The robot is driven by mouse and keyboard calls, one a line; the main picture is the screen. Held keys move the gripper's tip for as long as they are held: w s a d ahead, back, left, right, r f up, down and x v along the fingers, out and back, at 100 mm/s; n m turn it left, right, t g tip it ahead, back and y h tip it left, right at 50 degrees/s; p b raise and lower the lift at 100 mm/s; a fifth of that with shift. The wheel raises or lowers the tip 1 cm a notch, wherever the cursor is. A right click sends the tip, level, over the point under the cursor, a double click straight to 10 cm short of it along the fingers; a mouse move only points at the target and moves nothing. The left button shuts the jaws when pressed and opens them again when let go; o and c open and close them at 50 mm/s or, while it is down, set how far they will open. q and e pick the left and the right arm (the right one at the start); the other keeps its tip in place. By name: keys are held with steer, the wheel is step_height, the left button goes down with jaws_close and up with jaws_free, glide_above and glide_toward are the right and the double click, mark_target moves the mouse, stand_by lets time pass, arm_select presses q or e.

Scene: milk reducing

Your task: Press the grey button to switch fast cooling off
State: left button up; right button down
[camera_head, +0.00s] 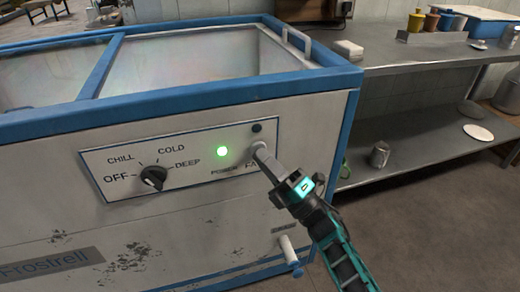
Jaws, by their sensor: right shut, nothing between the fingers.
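The control panel (130,165) is on the front of a white and blue chest freezer. My right gripper (262,153) is shut and empty, its fingertips at the right end of this panel. A small grey button (257,146) shows right at the fingertips and is mostly covered by them; I cannot tell whether they touch it or whether it is pressed in. The label below it is partly hidden by the fingers. A small dark lamp (257,128) sits just above and looks unlit. My left gripper is not in view.
A black knob (153,178) with OFF, CHILL, COLD and DEEP marks sits left on the panel. A green power light (222,151) is lit. A drain tap (289,253) sticks out low on the freezer. A metal shelf table (420,135) stands at the right.

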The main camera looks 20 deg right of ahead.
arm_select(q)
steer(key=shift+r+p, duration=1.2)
arm_select(e)
steer(key=s, duration=0.6)
steer(key=shift+d, duration=0.15)
steer(key=s+d+f+m+g+h, duration=0.25)
steer(key=f+m+h, duration=0.7)
steer(key=m, duration=0.75)
steer(key=s+a+f+m+g+h, duration=0.2)
steer(key=s+f+m+g, duration=0.35)
steer(key=s, duration=0.35)
arm_select(q)
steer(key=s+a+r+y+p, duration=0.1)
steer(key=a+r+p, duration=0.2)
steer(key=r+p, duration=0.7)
steer(key=p, duration=0.6)
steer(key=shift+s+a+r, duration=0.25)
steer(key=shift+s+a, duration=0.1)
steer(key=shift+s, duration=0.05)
arm_select(e)
step_height(320, 180, up, 12)
steer(key=s+d+m+g, duration=0.1)
steer(key=s+d, duration=0.1)
steer(key=shift+s+d+h, duration=0.2)
steer(key=shift+d+h, duration=0.1)
steer(key=shift+h, duration=0.15)
